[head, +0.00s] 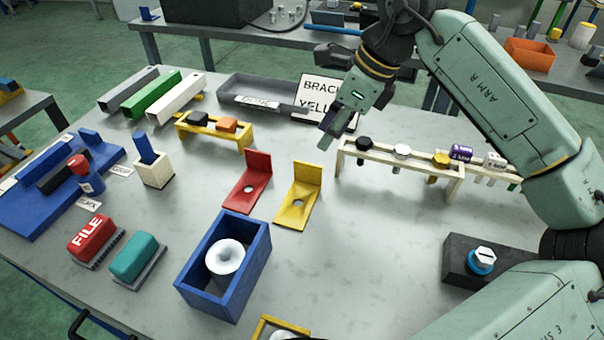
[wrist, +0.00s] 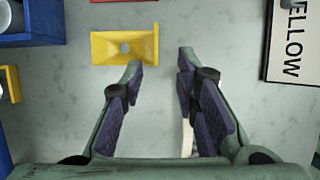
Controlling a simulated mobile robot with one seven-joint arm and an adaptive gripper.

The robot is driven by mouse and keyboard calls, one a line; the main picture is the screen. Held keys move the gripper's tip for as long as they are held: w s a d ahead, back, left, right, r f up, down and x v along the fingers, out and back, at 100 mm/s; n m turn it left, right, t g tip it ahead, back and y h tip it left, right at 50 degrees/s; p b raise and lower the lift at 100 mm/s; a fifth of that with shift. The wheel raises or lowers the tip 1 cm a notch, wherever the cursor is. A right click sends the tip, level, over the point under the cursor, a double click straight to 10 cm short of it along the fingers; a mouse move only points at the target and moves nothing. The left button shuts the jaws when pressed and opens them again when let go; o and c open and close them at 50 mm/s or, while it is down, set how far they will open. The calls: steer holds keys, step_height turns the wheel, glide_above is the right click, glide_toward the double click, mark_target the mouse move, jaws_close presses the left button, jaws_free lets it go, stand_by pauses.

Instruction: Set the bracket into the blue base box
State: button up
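The yellow bracket (head: 302,185) stands on the grey table, an L-shape with a hole in its flat foot and an upright plate. In the wrist view the yellow bracket (wrist: 108,47) lies beyond and left of my fingertips. A red bracket (head: 255,173) of the same shape stands to its left. The blue base box (head: 238,293) is open-topped, with a white round flanged part (head: 225,258) inside. My gripper (head: 330,138) is above the table, behind and right of the yellow bracket. In the wrist view my gripper (wrist: 160,62) is open and empty.
A sign (head: 318,92) reading "YELLOW" stands at a grey tray (head: 262,90). A wooden rack (head: 395,158) with several small parts is right of the bracket. A yellow rack (head: 215,133) is behind the brackets.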

mark_target(309, 164)
steer(key=x, duration=0.1)
steer(key=b+x, duration=0.1)
steer(key=x, duration=0.1)
steer(key=b+x, duration=0.1)
steer(key=x, duration=0.1)
steer(key=shift+s, duration=0.25)
steer(key=shift+b+x, duration=0.65)
steer(key=shift+x, duration=2.1)
steer(key=shift+a, duration=0.1)
steer(key=shift+r, duration=0.1)
steer(key=shift+c, duration=0.3)
jaws_close()
